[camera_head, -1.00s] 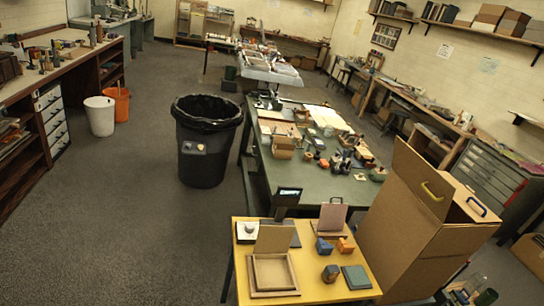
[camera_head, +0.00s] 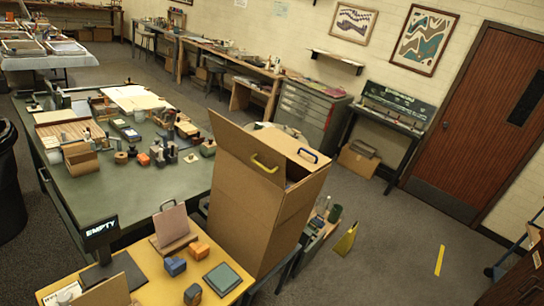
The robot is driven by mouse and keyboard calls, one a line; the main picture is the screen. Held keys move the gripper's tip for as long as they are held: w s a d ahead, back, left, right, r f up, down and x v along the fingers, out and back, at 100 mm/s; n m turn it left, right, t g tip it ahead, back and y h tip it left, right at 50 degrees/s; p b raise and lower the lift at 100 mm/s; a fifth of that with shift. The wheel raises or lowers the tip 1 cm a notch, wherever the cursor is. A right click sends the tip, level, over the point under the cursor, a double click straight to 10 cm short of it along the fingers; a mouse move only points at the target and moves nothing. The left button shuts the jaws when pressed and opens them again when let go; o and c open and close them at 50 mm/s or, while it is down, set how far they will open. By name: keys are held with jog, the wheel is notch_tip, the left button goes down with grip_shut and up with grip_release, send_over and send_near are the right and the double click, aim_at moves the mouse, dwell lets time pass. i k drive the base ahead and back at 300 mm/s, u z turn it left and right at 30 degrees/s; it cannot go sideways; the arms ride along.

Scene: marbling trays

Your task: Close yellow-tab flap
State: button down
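A tall open cardboard box (camera_head: 262,222) stands in the middle of the view, just right of the yellow table. Its flap with the yellow tab (camera_head: 265,162) stands raised along the near left side of the opening. A second flap with a blue tab (camera_head: 308,155) is at the far right side of the opening and lies lower. The inside of the box is mostly hidden by the raised flap. My gripper is not in view.
A yellow table (camera_head: 150,285) with small blocks and hinged wooden boxes is at the lower left. Behind it is a cluttered green table (camera_head: 178,190). Small bottles and containers sit right of the box. Open floor (camera_head: 390,255) lies further right.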

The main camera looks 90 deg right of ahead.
aim_at(267, 161)
jog(key=z, duration=1.8)
jog(key=i, duration=0.5)
jog(key=u, duration=0.05)
jog(key=k, duration=0.45)
jog(key=u, duration=0.4)
jog(key=i, duration=0.65)
jog(key=z, duration=0.1)
